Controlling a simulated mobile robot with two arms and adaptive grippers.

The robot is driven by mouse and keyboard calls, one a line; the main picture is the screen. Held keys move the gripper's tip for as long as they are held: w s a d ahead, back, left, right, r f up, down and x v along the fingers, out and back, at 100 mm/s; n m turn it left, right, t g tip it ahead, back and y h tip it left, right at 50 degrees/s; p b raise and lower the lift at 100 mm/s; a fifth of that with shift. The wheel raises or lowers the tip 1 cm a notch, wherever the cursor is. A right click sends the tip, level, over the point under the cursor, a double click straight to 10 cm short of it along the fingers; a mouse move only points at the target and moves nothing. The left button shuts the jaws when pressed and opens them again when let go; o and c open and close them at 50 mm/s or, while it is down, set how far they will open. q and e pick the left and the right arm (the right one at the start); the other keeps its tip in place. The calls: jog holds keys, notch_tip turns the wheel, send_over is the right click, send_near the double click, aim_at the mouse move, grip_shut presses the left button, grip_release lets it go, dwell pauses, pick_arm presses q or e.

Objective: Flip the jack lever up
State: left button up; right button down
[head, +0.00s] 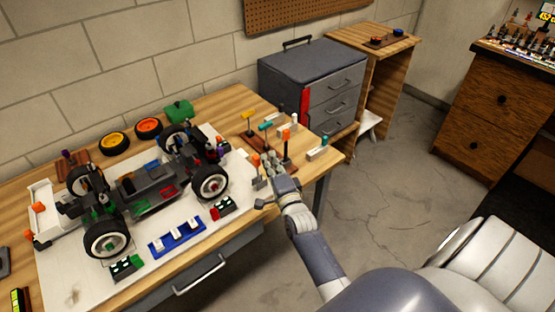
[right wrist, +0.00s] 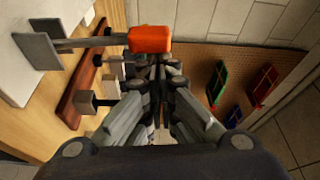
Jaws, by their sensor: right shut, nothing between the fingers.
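The RC racecar (head: 140,190) stands on a white board (head: 75,285) on the wooden workbench. A lever with an orange handle (head: 255,160) and a grey base stands at the board's right edge. In the right wrist view its orange handle (right wrist: 150,39) and grey shaft (right wrist: 85,43) lie across the view, just beyond my fingertips. My right gripper (head: 270,168) is shut and empty beside this lever; I cannot tell whether it touches the handle. Another orange piece (head: 37,207) shows at the car's left end. My left gripper is not in view.
A wooden tool rack (head: 262,142) with colored-handled tools stands close behind my right gripper. A blue tray (head: 177,237) and small dark pieces lie in front of the car. A grey drawer cabinet (head: 312,70) stands at the back. Open floor lies to the right.

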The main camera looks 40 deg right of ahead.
aim_at(258, 161)
jog(key=a+n+t+b, duration=0.1)
jog(key=a+n, duration=0.2)
jog(key=shift+s+a+f, duration=0.1)
jog(key=shift+a+f, duration=0.05)
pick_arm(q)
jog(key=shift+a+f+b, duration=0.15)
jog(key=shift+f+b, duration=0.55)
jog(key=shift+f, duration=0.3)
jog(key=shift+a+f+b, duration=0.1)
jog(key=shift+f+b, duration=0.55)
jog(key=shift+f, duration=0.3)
pick_arm(e)
jog(key=shift+s+a+f+n+t+y, duration=0.15)
jog(key=shift+a+n+t+y, duration=0.1)
jog(key=shift+a+n, duration=0.45)
jog(key=shift+w+a+f+n+t+y, duration=0.1)
jog(key=shift+a+f+n+t+y, duration=0.1)
jog(key=shift+a+n, duration=0.55)
jog(key=shift+s+a+f+n+t+y, duration=0.15)
jog(key=shift+a+n+t, duration=0.2)
jog(key=shift+n, duration=0.6)
